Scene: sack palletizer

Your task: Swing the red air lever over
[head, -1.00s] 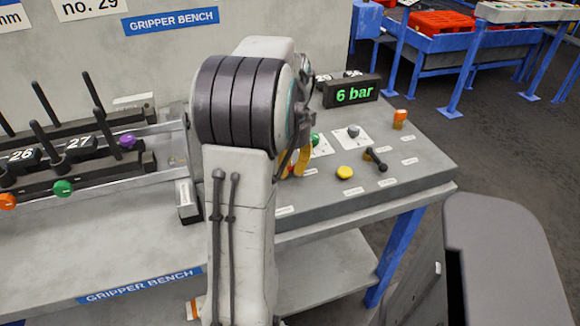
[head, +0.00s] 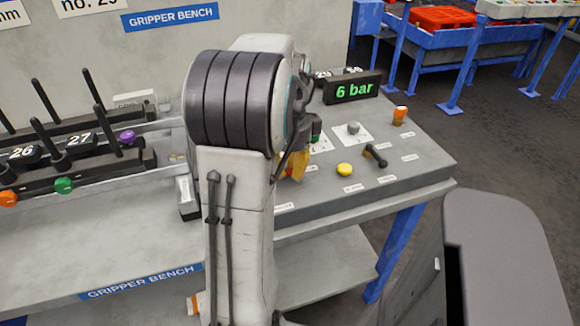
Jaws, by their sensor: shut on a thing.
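My gripper (head: 291,166) shows only as a patch of yellow finger at the right edge of my arm, low over the bench top. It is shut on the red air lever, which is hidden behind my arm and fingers. A pressure display (head: 353,91) behind it reads "6 bar" in green.
To the right on the grey bench (head: 430,172) are a green knob (head: 316,138), a grey knob (head: 353,128), a yellow button (head: 344,169), a black lever (head: 375,156) and an orange knob (head: 399,115). A rack with black levers (head: 55,150) stands on the left.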

